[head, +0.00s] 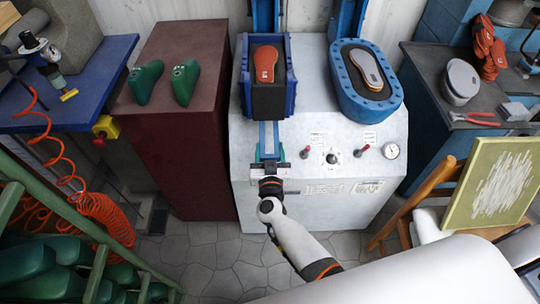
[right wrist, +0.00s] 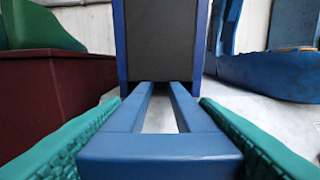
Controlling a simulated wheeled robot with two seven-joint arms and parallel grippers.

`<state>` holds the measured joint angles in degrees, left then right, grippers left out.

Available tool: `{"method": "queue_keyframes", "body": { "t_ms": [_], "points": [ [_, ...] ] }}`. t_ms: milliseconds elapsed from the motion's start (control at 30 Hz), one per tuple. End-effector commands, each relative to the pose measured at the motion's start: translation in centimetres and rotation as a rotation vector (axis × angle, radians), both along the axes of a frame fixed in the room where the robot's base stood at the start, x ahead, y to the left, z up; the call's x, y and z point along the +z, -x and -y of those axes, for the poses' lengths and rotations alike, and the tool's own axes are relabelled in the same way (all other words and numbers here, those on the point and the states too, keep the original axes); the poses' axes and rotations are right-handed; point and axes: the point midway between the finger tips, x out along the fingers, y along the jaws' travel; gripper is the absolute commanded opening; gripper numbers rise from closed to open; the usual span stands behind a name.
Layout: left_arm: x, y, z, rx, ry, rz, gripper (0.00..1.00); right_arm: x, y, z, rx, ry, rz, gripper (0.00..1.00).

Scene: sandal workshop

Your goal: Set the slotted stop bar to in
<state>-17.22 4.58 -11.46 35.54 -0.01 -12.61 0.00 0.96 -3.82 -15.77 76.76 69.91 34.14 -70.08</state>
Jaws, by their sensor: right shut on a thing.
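The slotted stop bar (head: 268,133) is a blue bar that sticks out toward me from the front of the left press station. In the right wrist view the slotted stop bar (right wrist: 160,150) has two rails with a long slot between them and a solid near end. Its far end meets the dark block in the blue holder. My right gripper (head: 269,154) is shut on the bar near its outer end. The green ribbed finger pads show on either side of the bar in the right wrist view. My left gripper is not in view.
Above the bar, a blue frame (head: 244,90) holds a dark block with an orange-brown sole (head: 265,64). An oval blue holder (head: 345,97) with another sole stands to the right. Red levers, a knob and a gauge (head: 392,150) are on the pale machine front.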

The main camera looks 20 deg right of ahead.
Motion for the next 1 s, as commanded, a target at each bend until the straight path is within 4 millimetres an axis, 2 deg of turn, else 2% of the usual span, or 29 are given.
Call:
{"method": "queue_keyframes", "body": {
  "t_ms": [100,133,267,533,667,1000],
  "points": [
    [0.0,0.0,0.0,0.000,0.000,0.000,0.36,0.3,-0.2,0.0,0.001,0.001,0.006,0.14],
    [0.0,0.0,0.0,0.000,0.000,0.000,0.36,0.3,-0.2,0.0,0.001,0.001,0.006,0.56],
    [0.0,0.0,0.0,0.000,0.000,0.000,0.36,0.3,-0.2,0.0,0.000,0.001,0.006,0.76],
    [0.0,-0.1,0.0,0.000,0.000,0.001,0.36,0.2,0.0,0.0,0.000,0.000,0.004,0.76],
    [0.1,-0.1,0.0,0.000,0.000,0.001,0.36,0.1,0.8,-0.3,0.000,-0.001,0.002,0.76],
    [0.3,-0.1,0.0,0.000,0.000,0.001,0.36,0.0,7.4,-2.1,0.000,-0.002,0.002,0.76]
  ]
}}
